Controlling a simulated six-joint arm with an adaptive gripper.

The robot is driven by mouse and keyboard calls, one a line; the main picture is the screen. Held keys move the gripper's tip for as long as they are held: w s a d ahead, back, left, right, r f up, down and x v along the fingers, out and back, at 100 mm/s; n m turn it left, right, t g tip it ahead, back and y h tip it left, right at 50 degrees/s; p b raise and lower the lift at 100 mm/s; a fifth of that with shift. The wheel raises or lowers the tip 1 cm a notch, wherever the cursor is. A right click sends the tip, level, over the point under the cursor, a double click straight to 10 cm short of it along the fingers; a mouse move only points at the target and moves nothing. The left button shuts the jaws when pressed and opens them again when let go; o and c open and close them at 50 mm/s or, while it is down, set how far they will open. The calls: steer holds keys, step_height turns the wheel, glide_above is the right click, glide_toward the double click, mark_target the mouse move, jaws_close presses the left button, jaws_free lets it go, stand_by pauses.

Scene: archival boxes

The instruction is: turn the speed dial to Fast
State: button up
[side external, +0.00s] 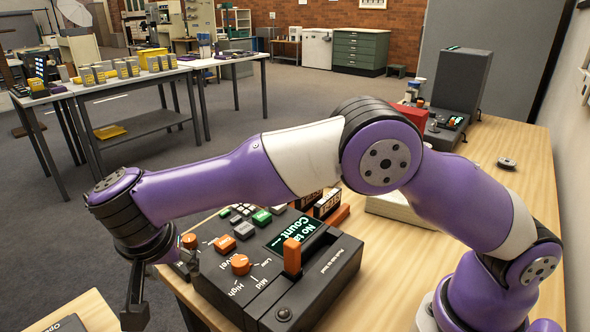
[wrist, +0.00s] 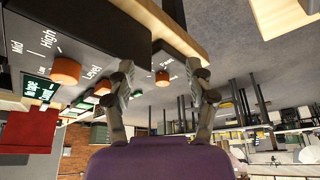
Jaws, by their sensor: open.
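A dark control box (side external: 300,284) stands on the wooden table, with white lettering and orange controls. A small orange knob (side external: 190,240) shows at its left end, close to my gripper (side external: 138,298). In the wrist view an orange knob (wrist: 162,77) sits on a dark face beside small white print, between my two spread fingers. My gripper is open and empty, and I see no contact with the knob.
A larger orange Level knob (side external: 240,264) has Low, Mid and High marks. Beside it are an orange button (side external: 225,244), a lit green display (side external: 290,232) and an upright orange lever (side external: 292,256). A red box (side external: 408,114) stands farther back.

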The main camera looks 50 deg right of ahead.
mark_target(190, 238)
steer(key=shift+s+a, duration=0.55)
steer(key=shift+s, duration=0.1)
steer(key=w+d+n+y, duration=0.1)
steer(key=w+d+n, duration=0.1)
steer(key=w+d+r+n, duration=0.1)
steer(key=w+d+n, duration=0.1)
steer(key=n, duration=0.1)
steer(key=w+d+n+y, duration=0.1)
steer(key=w+n, duration=0.1)
steer(key=shift+w+d+r+n+y, duration=0.25)
steer(key=shift+d+n+y, duration=0.05)
steer(key=shift+d, duration=0.1)
steer(key=w+d+r+n+y, duration=0.2)
steer(key=d+r+n+y, duration=0.1)
steer(key=d+n, duration=0.6)
steer(key=shift+n+y, duration=0.3)
steer(key=shift+n, duration=0.4)
steer(key=x, duration=0.3)
steer(key=a+x, duration=0.1)
steer(key=x, duration=0.6)
steer(key=shift+s+a, duration=0.25)
steer(key=shift+s, duration=0.15)
steer(key=shift+g, duration=0.3)
jaws_close()
